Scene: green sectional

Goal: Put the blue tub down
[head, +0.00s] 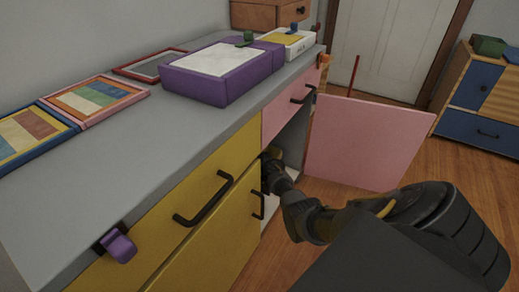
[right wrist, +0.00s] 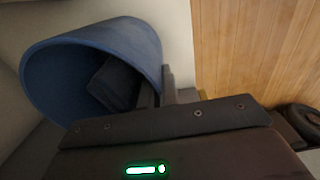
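The blue tub (right wrist: 50,62) fills the upper left of the right wrist view, tipped with its open mouth facing the camera. My right gripper (right wrist: 146,92) is at the tub's right-hand wall, one dark finger inside the mouth and the other outside. It looks shut on that wall. In the head view my right arm reaches into the open cabinet (head: 290,150) under the counter, and the cabinet front hides the fingers and the tub. I cannot tell whether the tub touches the cabinet floor. My left gripper is not in view.
The pink door (head: 362,142) stands open right of my arm. Yellow fronts (head: 215,232) with dark handles lie left of the opening. The grey counter (head: 100,150) holds a purple box (head: 205,88) and several framed pictures. Wood floor (head: 460,180) is free at right.

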